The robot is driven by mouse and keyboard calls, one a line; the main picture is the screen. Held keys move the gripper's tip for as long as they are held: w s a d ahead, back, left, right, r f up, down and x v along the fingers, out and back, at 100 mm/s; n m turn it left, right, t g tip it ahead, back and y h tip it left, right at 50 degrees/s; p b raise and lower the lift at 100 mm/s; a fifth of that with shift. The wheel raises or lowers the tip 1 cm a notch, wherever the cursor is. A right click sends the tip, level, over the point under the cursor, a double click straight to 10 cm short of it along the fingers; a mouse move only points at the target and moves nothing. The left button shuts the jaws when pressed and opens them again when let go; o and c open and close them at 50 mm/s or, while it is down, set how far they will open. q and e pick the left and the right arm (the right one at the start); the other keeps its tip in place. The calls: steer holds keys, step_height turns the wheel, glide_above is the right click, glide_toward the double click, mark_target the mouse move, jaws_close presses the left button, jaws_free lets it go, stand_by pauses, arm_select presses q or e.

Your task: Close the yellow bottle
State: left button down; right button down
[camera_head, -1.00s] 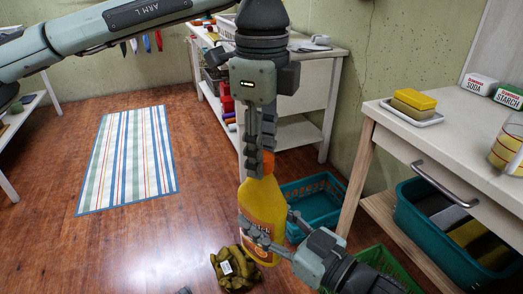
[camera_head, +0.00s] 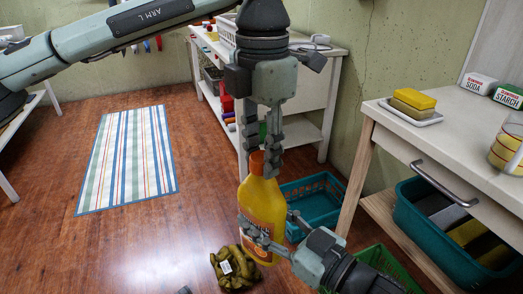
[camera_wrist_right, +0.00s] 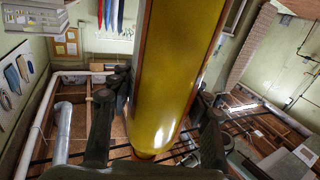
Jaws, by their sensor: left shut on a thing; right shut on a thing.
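The yellow bottle (camera_head: 264,208) stands upright in mid-air in the head view, with an orange cap (camera_head: 257,163) at its top. My right gripper (camera_head: 268,230) is shut on the bottle's body from the lower right. The right wrist view shows the yellow bottle body (camera_wrist_right: 178,75) large between the two fingers. My left gripper (camera_head: 264,160) points straight down above the bottle and is shut on the orange cap. Its fingers partly hide the cap, so I cannot tell how the cap sits on the neck.
A white table (camera_head: 455,122) with a sponge (camera_head: 413,98) and boxes stands at the right. A striped rug (camera_head: 128,160) lies at left.

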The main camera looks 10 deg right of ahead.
arm_select(q)
steer(key=m, duration=1.2)
steer(key=shift+m, duration=0.3)
steer(key=m, duration=1)
steer(key=c, duration=1.1)
jaws_free()
steer(key=shift+s+r, duration=0.1)
steer(key=shift+r, duration=2.15)
